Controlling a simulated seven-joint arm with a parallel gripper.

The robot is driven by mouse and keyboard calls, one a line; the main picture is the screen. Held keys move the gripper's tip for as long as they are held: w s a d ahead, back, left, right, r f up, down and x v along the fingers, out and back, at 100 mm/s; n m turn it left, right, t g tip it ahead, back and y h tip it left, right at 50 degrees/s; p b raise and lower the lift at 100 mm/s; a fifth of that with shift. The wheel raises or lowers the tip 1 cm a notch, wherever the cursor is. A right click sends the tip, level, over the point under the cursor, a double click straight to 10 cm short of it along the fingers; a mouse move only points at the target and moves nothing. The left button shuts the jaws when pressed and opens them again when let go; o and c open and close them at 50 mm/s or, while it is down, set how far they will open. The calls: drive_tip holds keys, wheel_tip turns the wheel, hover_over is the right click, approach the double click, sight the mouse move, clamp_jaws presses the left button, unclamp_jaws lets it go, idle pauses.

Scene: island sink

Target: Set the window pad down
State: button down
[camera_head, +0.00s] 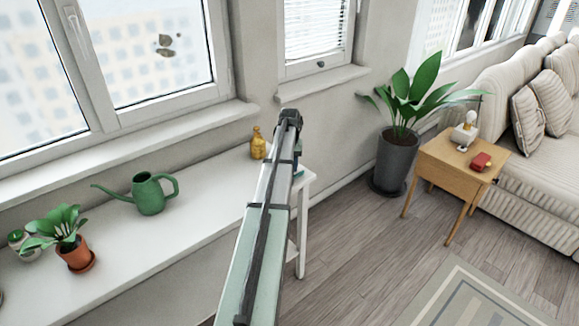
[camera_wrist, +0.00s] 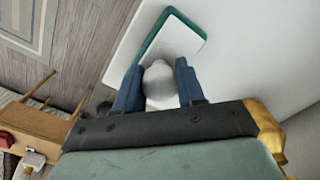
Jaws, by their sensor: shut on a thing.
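The window pad (camera_wrist: 186,40) is a white pad with a teal edge and a rounded grey knob (camera_wrist: 158,78), seen in the wrist view. My gripper (camera_wrist: 158,88) has its blue fingers shut around the knob. The pad is over the end of the white bench (camera_wrist: 238,62); I cannot tell whether it touches the top. In the head view my arm hides most of the gripper and pad; a bit of the teal edge (camera_head: 299,170) shows right of the arm, near the bench's far end (camera_head: 307,182). The window (camera_head: 145,45) has brown smudges on its glass.
A yellow-brown bottle (camera_head: 258,146) stands on the bench just left of my arm. A green watering can (camera_head: 150,195) and a potted plant (camera_head: 76,250) stand further left. Bare bench lies between can and bottle. A wooden side table (camera_head: 455,158) stands right, apart from the bench.

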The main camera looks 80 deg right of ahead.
drive_tip(key=shift+f, duration=0.25)
drive_tip(key=shift+f, duration=0.15)
drive_tip(key=c, duration=0.7)
unclamp_jaws()
wheel_tip(320, 180, up, 12)
drive_tip(key=shift+r, duration=0.15)
